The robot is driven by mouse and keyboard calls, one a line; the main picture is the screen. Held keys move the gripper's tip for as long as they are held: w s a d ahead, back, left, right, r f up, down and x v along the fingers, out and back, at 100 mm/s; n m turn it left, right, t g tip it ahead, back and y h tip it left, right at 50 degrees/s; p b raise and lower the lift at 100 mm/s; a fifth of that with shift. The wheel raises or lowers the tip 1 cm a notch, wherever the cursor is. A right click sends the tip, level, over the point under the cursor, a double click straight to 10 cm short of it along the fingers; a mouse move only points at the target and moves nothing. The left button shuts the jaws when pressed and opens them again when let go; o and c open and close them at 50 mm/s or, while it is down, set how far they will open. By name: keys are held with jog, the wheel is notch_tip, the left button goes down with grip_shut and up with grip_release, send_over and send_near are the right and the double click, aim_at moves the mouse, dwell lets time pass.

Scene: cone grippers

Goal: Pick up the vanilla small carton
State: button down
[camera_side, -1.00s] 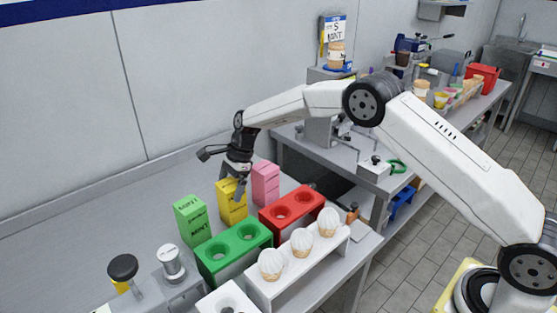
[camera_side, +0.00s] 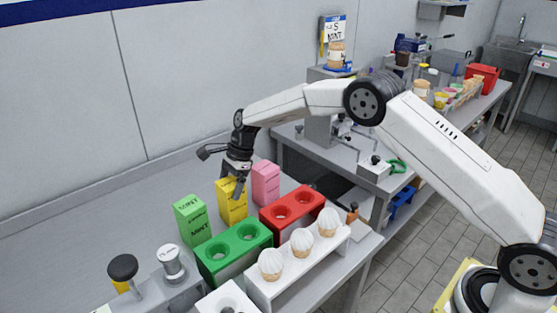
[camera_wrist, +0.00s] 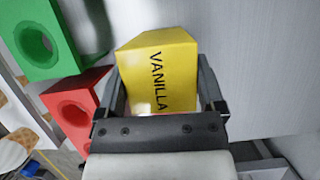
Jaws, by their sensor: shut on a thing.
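The yellow vanilla carton (camera_side: 232,207) stands upright on the counter, between a green mint carton (camera_side: 192,219) and a pink carton (camera_side: 265,183). My gripper (camera_side: 236,180) is at the top of the yellow carton and is shut on it. In the wrist view the vanilla carton (camera_wrist: 158,72) sits between the two fingers (camera_wrist: 160,98), with the word VANILLA readable on its face. My gripper hides part of the carton's top in the side view.
A green holder (camera_side: 236,252) and a red holder (camera_side: 292,208), each with round holes, stand close in front of the cartons. A white rack (camera_side: 300,265) holds three cones in front of them. Bare counter (camera_side: 100,235) lies to the left.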

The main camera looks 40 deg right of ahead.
notch_tip(320, 180, up, 3)
jog(key=shift+f, duration=0.15)
jog(key=shift+s+r, duration=0.15)
jog(key=shift+r, duration=0.15)
jog(key=s+d+r, duration=0.2)
jog(key=s+r, duration=0.7)
jog(key=s, duration=0.4)
jog(key=shift+s+r, duration=0.2)
jog(key=shift+s, duration=0.05)
jog(key=shift+d, duration=0.1)
